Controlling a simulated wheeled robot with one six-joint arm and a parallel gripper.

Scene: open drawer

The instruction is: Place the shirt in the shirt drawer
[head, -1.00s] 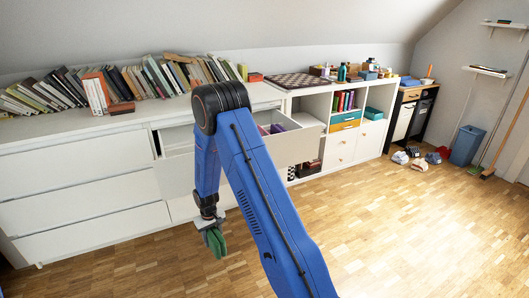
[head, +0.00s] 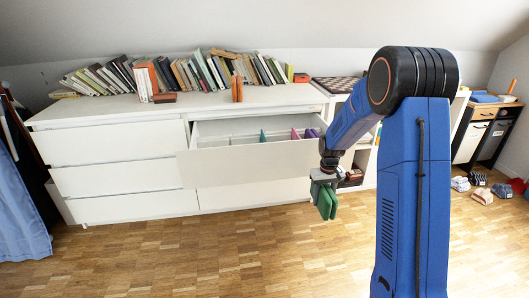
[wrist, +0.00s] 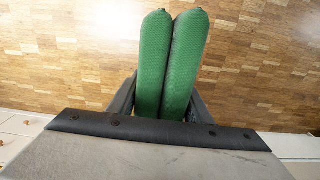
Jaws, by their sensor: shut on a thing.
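An open drawer (head: 245,160) in the white dresser's top row is left of and behind my gripper. In it stand a teal item (head: 263,136), a pink item (head: 295,134) and a purple item (head: 310,133), with light dividers between. The drawer's floor is mostly hidden by its front panel.
The white dresser (head: 110,146) has other closed drawers. A row of books (head: 200,72) leans on its top. Several shoes (head: 480,186) lie on the floor at the right. The wood floor (head: 200,255) in front is clear.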

